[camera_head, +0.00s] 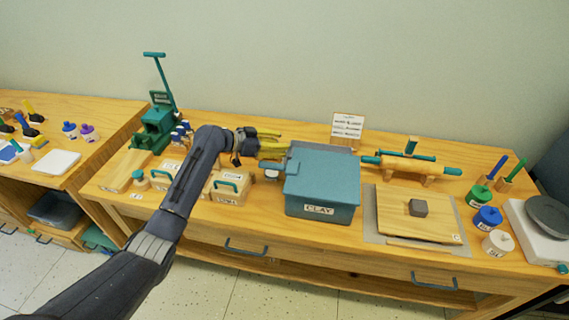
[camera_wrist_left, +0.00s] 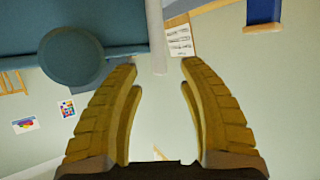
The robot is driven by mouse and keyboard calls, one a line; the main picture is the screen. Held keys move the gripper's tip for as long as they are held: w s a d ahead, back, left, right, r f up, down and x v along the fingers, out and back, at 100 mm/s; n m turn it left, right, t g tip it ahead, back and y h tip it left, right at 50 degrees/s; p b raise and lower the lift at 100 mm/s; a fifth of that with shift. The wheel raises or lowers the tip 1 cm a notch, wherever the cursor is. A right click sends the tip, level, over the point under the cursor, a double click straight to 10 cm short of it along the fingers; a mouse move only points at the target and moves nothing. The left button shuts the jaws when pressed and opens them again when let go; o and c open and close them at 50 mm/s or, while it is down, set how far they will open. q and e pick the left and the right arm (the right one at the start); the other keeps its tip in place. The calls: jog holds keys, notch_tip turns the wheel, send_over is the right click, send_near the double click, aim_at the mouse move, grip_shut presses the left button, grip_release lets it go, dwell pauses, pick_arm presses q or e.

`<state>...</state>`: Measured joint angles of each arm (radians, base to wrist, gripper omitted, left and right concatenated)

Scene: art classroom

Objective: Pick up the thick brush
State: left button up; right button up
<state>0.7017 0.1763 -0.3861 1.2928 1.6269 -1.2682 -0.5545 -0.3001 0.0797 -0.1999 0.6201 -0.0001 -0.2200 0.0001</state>
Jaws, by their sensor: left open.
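I cannot pick out the thick brush for certain. Tools with yellow (camera_head: 30,108) and blue (camera_head: 22,122) handles and dark ends stand on the left table. My left gripper (camera_head: 284,145) is open and empty, just above and behind the left side of the clay box, far from both groups. Its yellow fingers also show apart in the left wrist view (camera_wrist_left: 159,66). My right gripper is not in view.
The teal clay box (camera_head: 320,187) stands mid-table. A board (camera_head: 393,212) with a grey block, lidded pots (camera_head: 487,218) and a scale (camera_head: 545,222) are to the right.

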pick_arm(q)
jog(key=shift+x, duration=1.1)
jog(key=shift+c, duration=0.3)
grip_shut()
